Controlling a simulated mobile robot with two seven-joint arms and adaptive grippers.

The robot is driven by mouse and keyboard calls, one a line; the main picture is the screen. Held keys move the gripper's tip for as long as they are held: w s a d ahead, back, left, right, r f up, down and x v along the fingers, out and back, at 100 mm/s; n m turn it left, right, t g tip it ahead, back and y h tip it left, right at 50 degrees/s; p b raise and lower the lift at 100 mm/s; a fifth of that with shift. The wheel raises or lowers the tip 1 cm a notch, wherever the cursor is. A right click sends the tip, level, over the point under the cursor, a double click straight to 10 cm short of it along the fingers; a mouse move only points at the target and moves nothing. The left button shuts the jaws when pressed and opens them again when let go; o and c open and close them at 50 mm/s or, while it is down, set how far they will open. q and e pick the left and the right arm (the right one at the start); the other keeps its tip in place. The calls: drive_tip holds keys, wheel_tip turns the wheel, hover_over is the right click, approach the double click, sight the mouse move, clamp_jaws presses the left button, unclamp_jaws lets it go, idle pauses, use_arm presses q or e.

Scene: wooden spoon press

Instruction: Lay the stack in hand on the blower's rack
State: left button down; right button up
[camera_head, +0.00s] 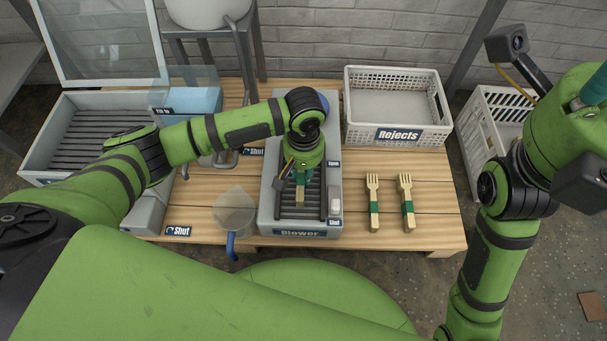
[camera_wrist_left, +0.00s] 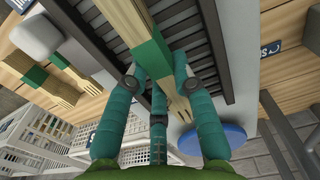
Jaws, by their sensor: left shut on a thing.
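My left gripper (camera_head: 302,180) is over the blower (camera_head: 270,222), a grey box with a dark slatted rack (camera_head: 314,208). It is shut on a stack of wooden cutlery with a green band (camera_wrist_left: 152,57). In the left wrist view the teal fingers (camera_wrist_left: 155,85) are around the stack at its band, and its fork tines point toward the palm. The stack runs roughly along the rack; I cannot tell whether it touches the slats. My right gripper (camera_head: 592,88) shows only as a teal part at the right edge, so its opening is hidden.
Two banded fork stacks (camera_head: 373,203) (camera_head: 407,203) lie on the wooden table right of the blower. A white Rejects crate (camera_head: 437,104) stands behind them. A clear jug (camera_head: 234,212) with a blue handle stands left of the blower. A lidded slatted bin (camera_head: 62,118) is far left.

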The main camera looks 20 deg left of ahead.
use_arm(q)
drive_tip(key=shift+f, duration=0.15)
drive_tip(key=c, duration=1)
unclamp_jaws()
drive_tip(key=shift+f, duration=0.15)
drive_tip(key=shift+c, duration=0.2)
